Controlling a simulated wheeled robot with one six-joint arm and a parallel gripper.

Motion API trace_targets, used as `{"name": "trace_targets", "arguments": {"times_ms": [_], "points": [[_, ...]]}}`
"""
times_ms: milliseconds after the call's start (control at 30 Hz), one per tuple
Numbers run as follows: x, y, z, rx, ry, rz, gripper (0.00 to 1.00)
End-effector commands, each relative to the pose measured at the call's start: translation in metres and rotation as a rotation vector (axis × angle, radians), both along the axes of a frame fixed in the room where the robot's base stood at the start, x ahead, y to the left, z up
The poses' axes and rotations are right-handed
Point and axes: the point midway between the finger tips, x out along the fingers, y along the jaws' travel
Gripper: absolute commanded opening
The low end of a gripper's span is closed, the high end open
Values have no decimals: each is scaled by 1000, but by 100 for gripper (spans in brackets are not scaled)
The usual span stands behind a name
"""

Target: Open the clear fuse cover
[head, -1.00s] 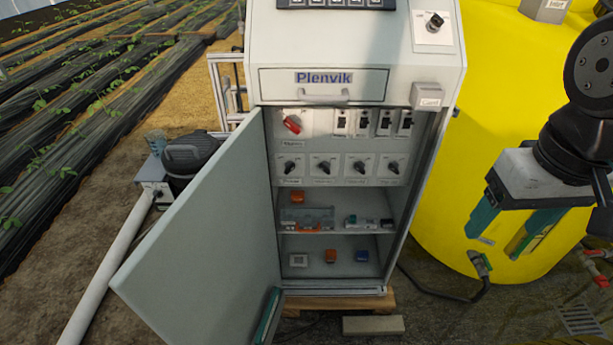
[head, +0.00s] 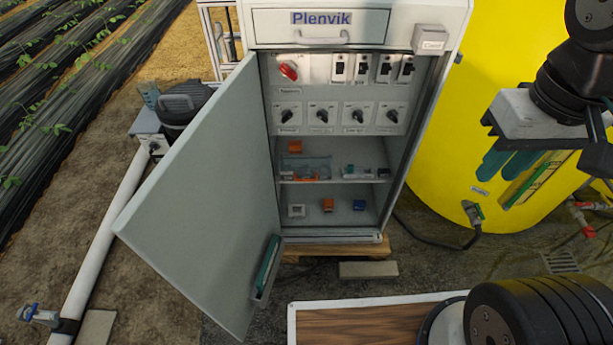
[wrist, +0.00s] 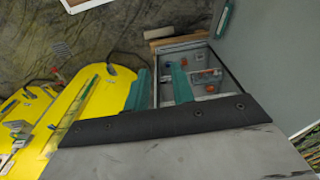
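A clear fuse cover (head: 316,163) is on the middle shelf of the open grey cabinet (head: 425,135), at the shelf's left side, with orange parts at its lower edge. I cannot tell whether it is shut or partly raised. In the wrist view the cover (wrist: 207,77) is small, beyond and to the right of my fingers. My gripper (head: 507,168) is to the right of the cabinet, in front of the yellow tank. Its two teal fingers are apart with nothing between them; the wrist view also shows my gripper (wrist: 159,85) open. It does not touch the cover.
The cabinet door (head: 210,200) is swung open to the left. Switches and knobs (head: 357,113) fill the panel above the shelf. Orange and blue parts (head: 328,204) stand on the bottom. The yellow tank (head: 440,170) is at the right, with a cable near the floor.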

Motion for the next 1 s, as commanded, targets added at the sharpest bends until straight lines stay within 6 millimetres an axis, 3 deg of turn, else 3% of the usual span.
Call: {"name": "trace_targets", "arguments": {"times_ms": [267, 567, 767, 1000], "points": [[31, 2, -43, -11, 250, 20, 20], [113, -1, -109, -58, 333, 121, 20], [177, 0, -176, -82, 304, 262, 20], [249, 6, -279, -100, 213, 494, 20]]}}
